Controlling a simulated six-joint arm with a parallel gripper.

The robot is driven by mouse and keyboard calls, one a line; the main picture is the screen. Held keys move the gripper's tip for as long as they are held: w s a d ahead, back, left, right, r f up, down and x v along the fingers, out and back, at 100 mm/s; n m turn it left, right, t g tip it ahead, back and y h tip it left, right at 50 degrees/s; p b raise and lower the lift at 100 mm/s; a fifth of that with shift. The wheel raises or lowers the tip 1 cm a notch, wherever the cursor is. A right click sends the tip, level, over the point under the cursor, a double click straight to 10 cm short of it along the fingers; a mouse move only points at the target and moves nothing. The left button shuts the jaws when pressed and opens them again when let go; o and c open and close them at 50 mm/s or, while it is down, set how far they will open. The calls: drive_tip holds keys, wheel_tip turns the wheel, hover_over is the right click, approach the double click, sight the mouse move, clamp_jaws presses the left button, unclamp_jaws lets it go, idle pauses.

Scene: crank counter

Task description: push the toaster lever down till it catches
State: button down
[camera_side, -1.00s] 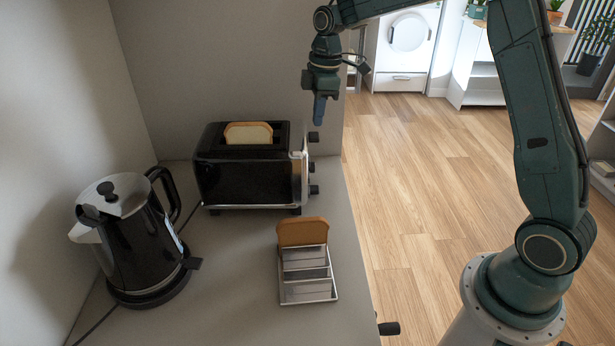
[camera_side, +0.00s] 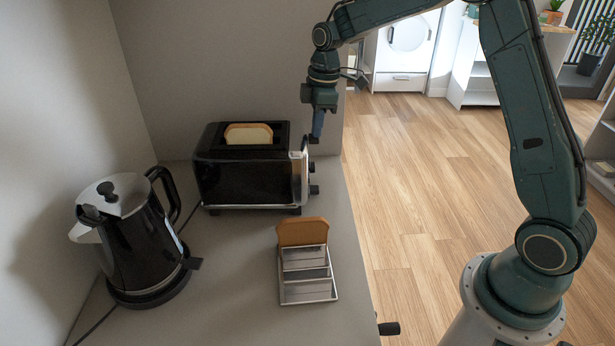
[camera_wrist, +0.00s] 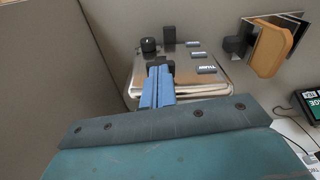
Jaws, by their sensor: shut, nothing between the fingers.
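The black toaster (camera_side: 240,180) stands at the back of the counter with a bread slice (camera_side: 248,134) showing in its slot. Its lever side faces right. My gripper (camera_side: 316,138) is shut and empty, pointing down at the upper part of that side. In the wrist view its blue fingers (camera_wrist: 158,76) reach to the black lever (camera_wrist: 160,64), overlapping its near edge. The fingers mostly hide the lever in the side view, and I cannot tell whether they touch it. The lever looks high on the toaster's side.
Black knobs (camera_side: 314,189) sit lower on the toaster's side. A metal rack (camera_side: 308,291) holding a bread slice (camera_side: 302,232) stands in front. A black kettle (camera_side: 140,245) is at the left. The counter's right edge is close to the toaster.

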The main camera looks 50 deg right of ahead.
drive_tip(key=shift+f, duration=2.65)
drive_tip(key=shift+s+d+r, duration=0.3)
drive_tip(key=shift+s+d, duration=0.15)
drive_tip(key=shift+d, duration=0.15)
drive_tip(key=shift+s+d+r, duration=0.25)
drive_tip(key=shift+s+d, duration=0.2)
drive_tip(key=shift+d, duration=0.15)
drive_tip(key=shift+r, duration=0.15)
wheel_tip(320, 180, up, 14)
drive_tip(key=f, duration=0.1)
hover_over(317, 144)
drive_tip(key=s+d, duration=0.1)
drive_tip(key=d, duration=0.4)
drive_tip(key=shift+s+r, duration=0.2)
drive_tip(key=shift+r, duration=0.05)
